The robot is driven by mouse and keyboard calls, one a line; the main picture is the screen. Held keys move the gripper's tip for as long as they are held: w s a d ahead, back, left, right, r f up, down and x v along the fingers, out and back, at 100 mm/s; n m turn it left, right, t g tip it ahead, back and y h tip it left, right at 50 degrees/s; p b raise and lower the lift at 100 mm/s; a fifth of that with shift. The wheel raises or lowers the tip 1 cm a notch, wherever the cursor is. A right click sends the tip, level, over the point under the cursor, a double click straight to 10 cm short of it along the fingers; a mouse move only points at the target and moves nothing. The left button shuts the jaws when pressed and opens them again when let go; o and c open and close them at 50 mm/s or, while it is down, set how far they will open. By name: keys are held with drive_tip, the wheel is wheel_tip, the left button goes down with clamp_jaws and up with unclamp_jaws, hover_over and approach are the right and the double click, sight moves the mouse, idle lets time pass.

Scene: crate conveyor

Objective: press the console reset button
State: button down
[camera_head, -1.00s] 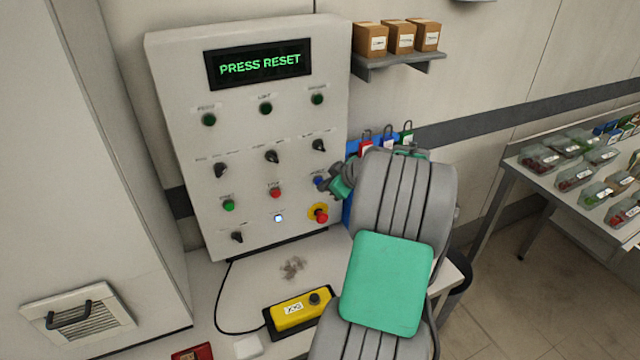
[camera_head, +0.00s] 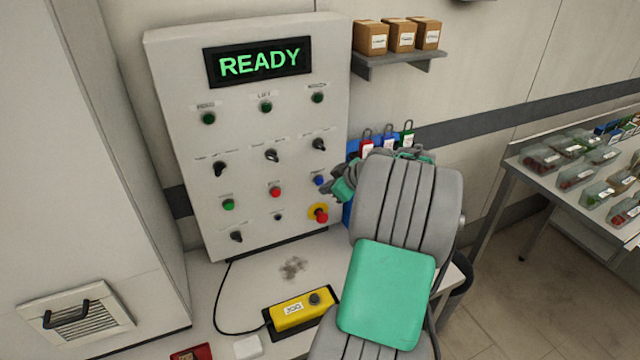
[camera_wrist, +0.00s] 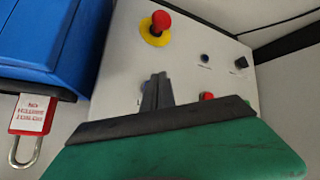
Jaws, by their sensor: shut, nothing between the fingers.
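The console (camera_head: 240,130) is a pale upright panel, and its display (camera_head: 259,62) reads READY in green. A small blue button (camera_head: 319,180) sits on its right side, above the red emergency knob with its yellow collar (camera_head: 318,214). Labels are too small to read, so I cannot confirm which button is reset. My gripper (camera_head: 333,188) is shut and empty, just right of the blue button and seemingly a little off it. In the wrist view the shut fingers (camera_wrist: 157,91) point at the panel and hide what lies behind them.
A yellow control box (camera_head: 302,309) lies on the bench below. Several padlocks hang on a blue board (camera_head: 352,150) beside the console. A shelf with boxes (camera_head: 399,60) is above.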

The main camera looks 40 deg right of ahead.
drive_tip(key=s, duration=0.2)
drive_tip(key=s+a+b, duration=0.1)
drive_tip(key=s, duration=0.1)
drive_tip(key=shift+s+a, duration=0.2)
drive_tip(key=shift+s, duration=0.2)
idle(0.6)
